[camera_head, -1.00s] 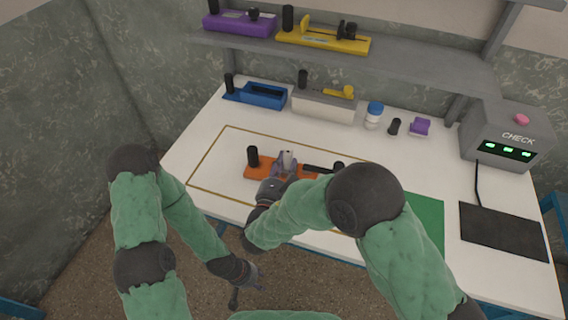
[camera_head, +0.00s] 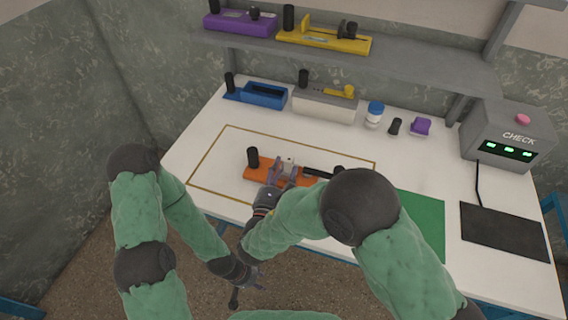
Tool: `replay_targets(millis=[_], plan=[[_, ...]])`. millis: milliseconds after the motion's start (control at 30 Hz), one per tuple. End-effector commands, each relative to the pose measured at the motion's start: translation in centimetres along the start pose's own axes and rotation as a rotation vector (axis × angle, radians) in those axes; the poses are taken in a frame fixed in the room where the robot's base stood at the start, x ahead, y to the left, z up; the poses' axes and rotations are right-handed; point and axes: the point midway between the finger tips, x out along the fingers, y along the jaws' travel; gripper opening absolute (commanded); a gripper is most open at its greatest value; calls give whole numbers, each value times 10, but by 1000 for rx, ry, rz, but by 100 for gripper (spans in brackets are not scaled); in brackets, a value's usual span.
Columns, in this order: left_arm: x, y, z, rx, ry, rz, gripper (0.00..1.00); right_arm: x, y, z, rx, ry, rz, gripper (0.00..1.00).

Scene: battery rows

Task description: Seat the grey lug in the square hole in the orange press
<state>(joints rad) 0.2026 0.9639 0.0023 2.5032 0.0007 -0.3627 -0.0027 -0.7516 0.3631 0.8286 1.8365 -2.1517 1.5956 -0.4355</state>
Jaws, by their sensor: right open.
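The orange press (camera_head: 256,172) lies on the white table inside a yellow outline, with a black post at its left end and a black handle at its right. A small pale grey piece, apparently the grey lug (camera_head: 289,161), stands at the middle of the press. My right gripper (camera_head: 282,173) is open, its fingers on either side below the lug. The fingers hide the lug's base and the square hole, so I cannot tell how deep it sits. My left gripper (camera_head: 256,276) hangs low in front of the table, away from the press; its jaws are too small to read.
A blue holder (camera_head: 262,95), a whitish fixture (camera_head: 322,106), a blue-capped jar (camera_head: 374,113) and a purple block (camera_head: 421,126) stand at the back. A grey CHECK box (camera_head: 506,135) is at right. A green mat (camera_head: 424,222) lies front right. A shelf (camera_head: 430,75) overhangs the back.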

Motion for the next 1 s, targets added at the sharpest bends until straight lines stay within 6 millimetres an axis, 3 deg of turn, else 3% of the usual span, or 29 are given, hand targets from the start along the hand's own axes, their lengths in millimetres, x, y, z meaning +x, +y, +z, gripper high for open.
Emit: replay_targets(millis=[200,500,1000], plan=[[0,0,0,0,0,0,40,-44,1,-2,-5,1,7,62],[0,0,0,0,0,0,40,-84,1,3,4,-8,3,62],[0,0,0,0,0,0,40,-94,0,4,8,-11,-2,62]])
